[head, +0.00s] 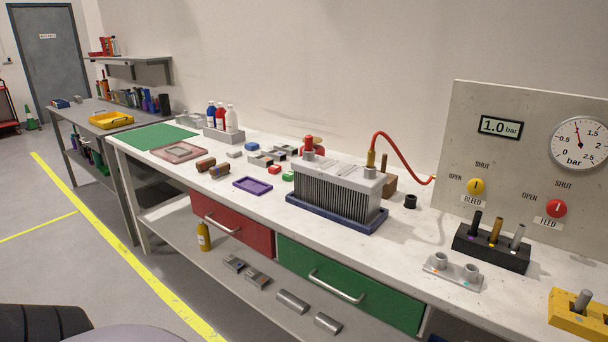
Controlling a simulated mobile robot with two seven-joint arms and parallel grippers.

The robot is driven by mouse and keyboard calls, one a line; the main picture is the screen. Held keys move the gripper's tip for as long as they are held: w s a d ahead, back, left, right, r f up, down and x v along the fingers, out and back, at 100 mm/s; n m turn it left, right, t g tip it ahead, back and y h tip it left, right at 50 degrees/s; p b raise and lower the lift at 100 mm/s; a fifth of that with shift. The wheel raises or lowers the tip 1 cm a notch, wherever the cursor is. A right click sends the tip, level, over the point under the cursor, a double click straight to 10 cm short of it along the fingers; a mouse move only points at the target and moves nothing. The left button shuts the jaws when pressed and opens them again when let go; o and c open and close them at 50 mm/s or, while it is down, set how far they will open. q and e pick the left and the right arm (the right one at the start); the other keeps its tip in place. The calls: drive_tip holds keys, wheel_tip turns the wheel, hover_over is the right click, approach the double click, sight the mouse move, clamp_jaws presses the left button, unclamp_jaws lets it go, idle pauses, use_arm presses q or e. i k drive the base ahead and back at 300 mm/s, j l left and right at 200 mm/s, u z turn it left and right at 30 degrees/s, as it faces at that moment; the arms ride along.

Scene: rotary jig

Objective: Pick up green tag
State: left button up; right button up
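A small green piece (288,176), which may be the green tag, lies on the white workbench (232,203) in the head view. It sits just left of the finned grey block (325,190) and close to a small red piece (274,169). It is too small to make out its exact shape. Neither of my grippers shows in this view.
The finned block stands in a blue tray (375,224). A purple tray (252,185) and brown cylinders (206,164) lie to the left. A red hose (398,150) arches behind. A gauge panel (520,150) stands at right. The bench's front edge is mostly clear.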

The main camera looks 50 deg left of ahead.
sight(288, 176)
drive_tip(key=j+z, duration=0.15)
drive_tip(key=j, duration=0.25)
drive_tip(key=k+j+z, duration=0.2)
drive_tip(key=j, duration=0.15)
drive_tip(key=j+z, duration=0.1)
drive_tip(key=j, duration=0.45)
drive_tip(key=k+j, duration=0.15)
drive_tip(key=j, duration=0.35)
drive_tip(key=j+z, duration=0.15)
drive_tip(key=j, duration=0.4)
drive_tip(key=k, duration=0.05)
